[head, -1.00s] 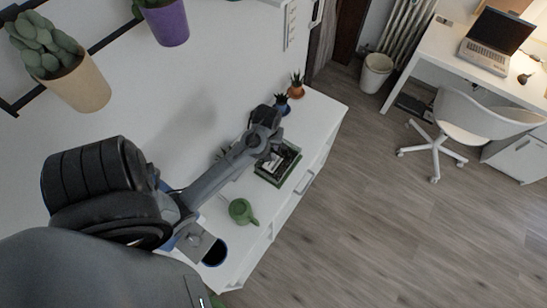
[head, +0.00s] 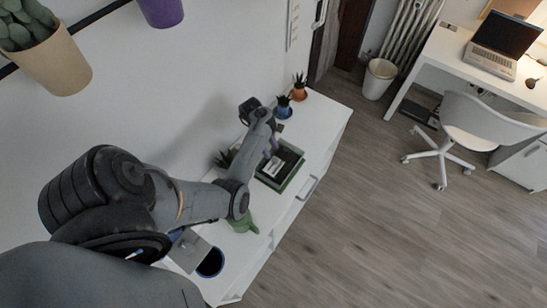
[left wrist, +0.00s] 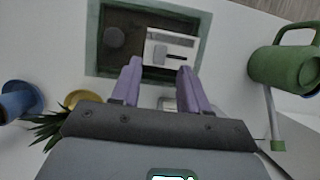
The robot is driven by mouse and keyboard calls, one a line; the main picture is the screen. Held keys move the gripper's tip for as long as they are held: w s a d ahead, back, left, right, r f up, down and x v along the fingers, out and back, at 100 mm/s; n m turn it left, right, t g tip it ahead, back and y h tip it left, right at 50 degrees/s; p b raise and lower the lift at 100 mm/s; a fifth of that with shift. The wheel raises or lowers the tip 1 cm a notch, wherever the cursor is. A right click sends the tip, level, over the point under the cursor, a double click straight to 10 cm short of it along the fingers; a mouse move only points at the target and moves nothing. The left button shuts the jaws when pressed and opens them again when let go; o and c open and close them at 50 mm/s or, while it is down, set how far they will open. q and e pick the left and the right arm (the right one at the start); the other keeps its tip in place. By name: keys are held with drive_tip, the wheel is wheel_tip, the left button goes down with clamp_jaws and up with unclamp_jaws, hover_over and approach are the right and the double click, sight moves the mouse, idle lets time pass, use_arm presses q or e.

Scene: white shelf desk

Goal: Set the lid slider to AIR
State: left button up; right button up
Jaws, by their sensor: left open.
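A green-rimmed open box (head: 299,172) sits on the white cabinet in the head view, and its rim (left wrist: 93,45) crosses the top of the left wrist view. Inside its dark interior is a white panel (left wrist: 158,38) with a grey piece and a dark slot, apparently the slider; no lettering is readable. A dark round knob (left wrist: 114,37) is to its left. My left gripper (left wrist: 158,84) is open and empty, with purple fingers spread at the box's near rim, pointing toward the panel. In the head view the left gripper (head: 272,148) is beside the box, partly hidden by its arm.
A blue pot (left wrist: 20,101), a spiky plant (left wrist: 45,126) and a yellow dish (left wrist: 82,97) are at left. An orange potted plant (head: 299,92) stands at the cabinet's far end.

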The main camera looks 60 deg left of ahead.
sight(275, 158)
use_arm(q)
drive_tip(key=shift+b+x, duration=0.55)
drive_tip(key=shift+x, duration=2.1)
clamp_jaws()
